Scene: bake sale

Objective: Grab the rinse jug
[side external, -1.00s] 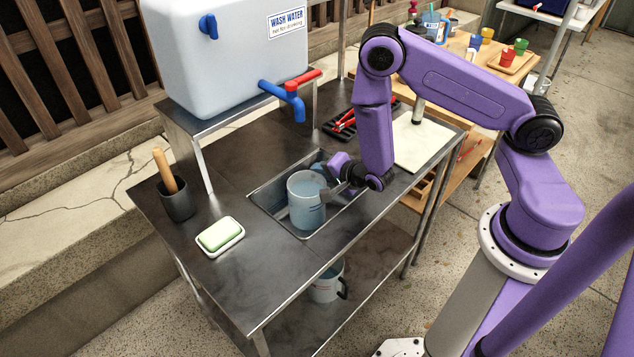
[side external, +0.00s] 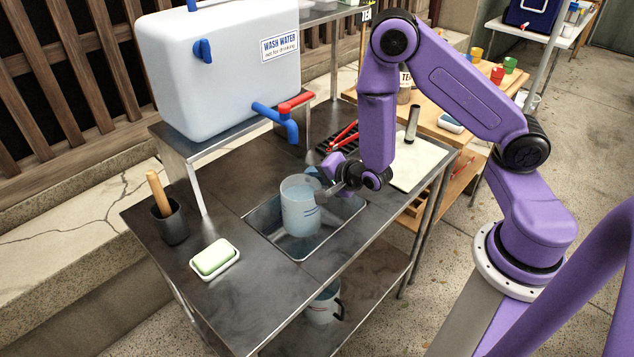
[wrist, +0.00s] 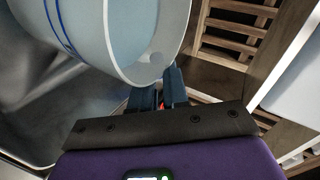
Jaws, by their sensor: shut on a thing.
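The rinse jug (side external: 299,208), pale translucent blue with blue marks, is upright or nearly so over the sink basin (side external: 262,228) in the side view. Its base appears a little above the basin floor. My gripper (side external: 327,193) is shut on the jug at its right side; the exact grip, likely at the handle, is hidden. In the wrist view the jug (wrist: 108,38) fills the upper left, with a blue band, and my gripper's dark fingers (wrist: 158,90) are close together beside it.
A wash water tank (side external: 225,80) with a blue tap (side external: 290,125) stands behind the sink. Green soap (side external: 214,258) in a dish and a dark cup (side external: 170,226) with a wooden handle stand left. A white board (side external: 420,165) lies right. A mug (side external: 324,305) sits on the lower shelf.

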